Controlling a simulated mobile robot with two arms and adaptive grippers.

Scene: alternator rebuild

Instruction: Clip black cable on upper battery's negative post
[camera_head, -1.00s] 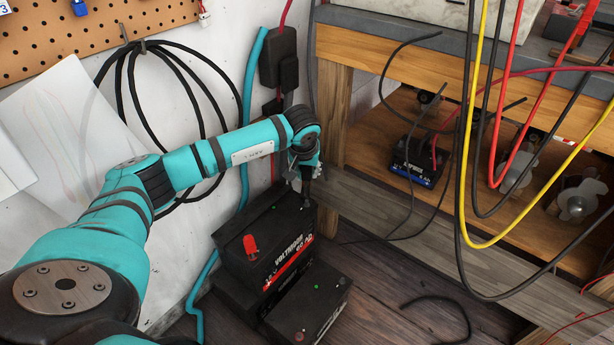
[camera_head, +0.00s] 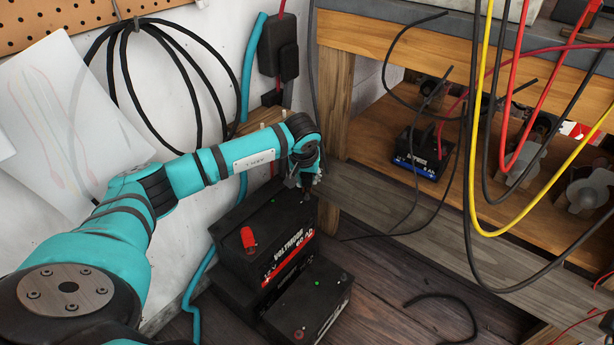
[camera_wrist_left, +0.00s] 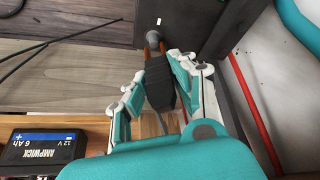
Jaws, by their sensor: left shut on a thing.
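My left gripper (camera_head: 305,178) is over the battery's far right corner. In the left wrist view, my left gripper (camera_wrist_left: 160,90) is shut on a black clip (camera_wrist_left: 160,78) with copper-coloured jaws. The jaws are right at a grey post (camera_wrist_left: 156,25) on the battery, apparently on either side of it; whether they grip it I cannot tell. My right gripper is out of view.
A second black battery (camera_head: 308,308) stands lower in front. A wooden bench with a shelf (camera_head: 400,205) is on the right, holding a small black and blue battery (camera_head: 420,155). Yellow, red and black cables (camera_head: 478,150) hang before it. Coiled black cable (camera_head: 125,75) hangs on the wall.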

